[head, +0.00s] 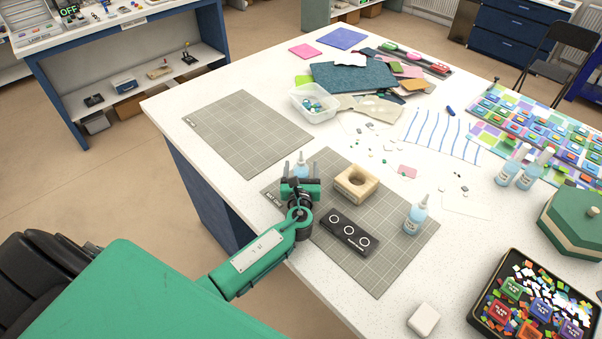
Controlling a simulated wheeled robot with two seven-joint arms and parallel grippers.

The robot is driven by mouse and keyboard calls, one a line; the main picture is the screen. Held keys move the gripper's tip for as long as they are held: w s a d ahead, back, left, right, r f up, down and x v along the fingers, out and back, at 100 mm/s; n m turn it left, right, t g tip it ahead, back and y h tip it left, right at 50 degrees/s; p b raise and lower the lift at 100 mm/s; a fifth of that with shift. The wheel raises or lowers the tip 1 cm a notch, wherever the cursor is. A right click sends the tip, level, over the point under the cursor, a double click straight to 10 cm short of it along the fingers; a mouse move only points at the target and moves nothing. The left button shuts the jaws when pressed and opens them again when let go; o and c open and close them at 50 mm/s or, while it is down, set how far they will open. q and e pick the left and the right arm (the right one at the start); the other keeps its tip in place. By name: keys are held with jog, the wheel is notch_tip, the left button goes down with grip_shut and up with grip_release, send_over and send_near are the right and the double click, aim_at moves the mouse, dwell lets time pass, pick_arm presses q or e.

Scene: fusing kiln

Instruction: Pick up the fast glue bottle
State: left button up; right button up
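Several pale-blue glue bottles with pointed nozzles are on the white table; I cannot read their labels to tell which is the fast glue. One bottle (301,168) is at the far edge of my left gripper (301,184), mostly hidden by it. I cannot tell whether the fingers are around it or touching it. A second bottle (415,217) stands upright on the grey cutting mat (385,268), to the right. Two more bottles (508,170) (531,174) stand upright near the right side. My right gripper is out of view.
A wooden block with a hole (356,184) and a black three-circle holder (349,232) lie close right of my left gripper. A clear tub (313,103) stands behind. A second grey mat (245,133) is bare. A black tray of glass pieces (483,317) and a green kiln (574,224) are at right.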

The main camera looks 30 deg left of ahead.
pick_arm(q)
jog(key=c, duration=1.3)
jog(key=shift+o, duration=0.2)
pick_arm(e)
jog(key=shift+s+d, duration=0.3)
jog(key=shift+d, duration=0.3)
pick_arm(q)
jog(key=shift+r, duration=0.1)
notch_tip(320, 180, up, 20)
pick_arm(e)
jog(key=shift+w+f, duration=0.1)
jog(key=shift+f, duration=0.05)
pick_arm(q)
jog(key=o, duration=0.5)
